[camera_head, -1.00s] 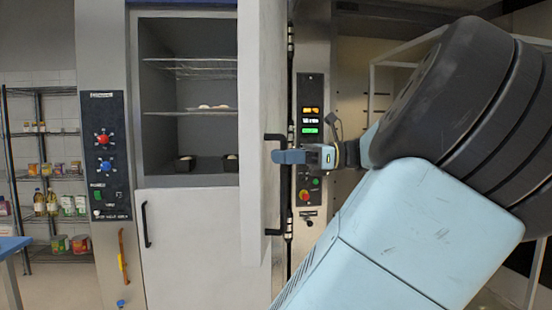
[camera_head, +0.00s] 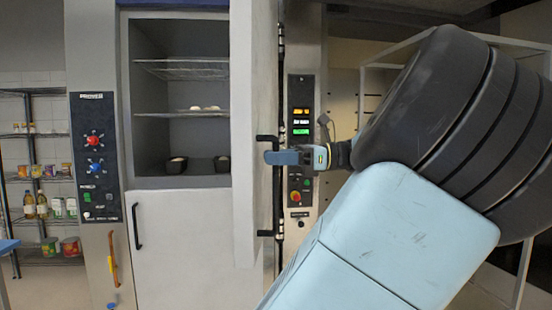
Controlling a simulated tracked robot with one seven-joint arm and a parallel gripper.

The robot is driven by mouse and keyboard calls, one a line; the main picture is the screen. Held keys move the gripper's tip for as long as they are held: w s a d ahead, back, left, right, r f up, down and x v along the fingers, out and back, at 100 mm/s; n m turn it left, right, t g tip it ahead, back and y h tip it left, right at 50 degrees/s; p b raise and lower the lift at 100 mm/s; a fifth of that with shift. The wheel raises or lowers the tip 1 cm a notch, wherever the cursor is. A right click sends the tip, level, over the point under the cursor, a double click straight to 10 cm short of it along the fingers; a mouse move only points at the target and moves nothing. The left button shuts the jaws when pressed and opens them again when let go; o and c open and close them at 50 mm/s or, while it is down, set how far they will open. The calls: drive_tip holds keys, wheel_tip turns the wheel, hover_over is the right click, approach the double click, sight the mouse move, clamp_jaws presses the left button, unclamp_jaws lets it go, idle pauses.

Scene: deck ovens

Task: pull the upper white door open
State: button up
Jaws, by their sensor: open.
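The upper white door (camera_head: 243,120) stands swung wide open on the right side of the oven, seen nearly edge-on. Its black bar handle (camera_head: 276,200) is on the face turned to the right. My gripper (camera_head: 272,157) is at the upper part of this handle, its blue-grey finger overlapping the bar in the picture. The jaws are open; whether they touch the bar I cannot tell. The upper oven chamber (camera_head: 180,110) is exposed, with wire racks, pale pieces on a rack and dark tins at the bottom.
The lower white door (camera_head: 185,250) is shut, with a black handle (camera_head: 137,227) on its left. A control panel (camera_head: 95,155) is left of the oven, another panel (camera_head: 301,140) behind my gripper. A shelf rack (camera_head: 35,180) with goods stands far left.

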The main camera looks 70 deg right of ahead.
drive_tip(key=v, duration=1.3)
drive_tip(key=shift+s+d, duration=0.2)
drive_tip(key=shift+s, duration=0.15)
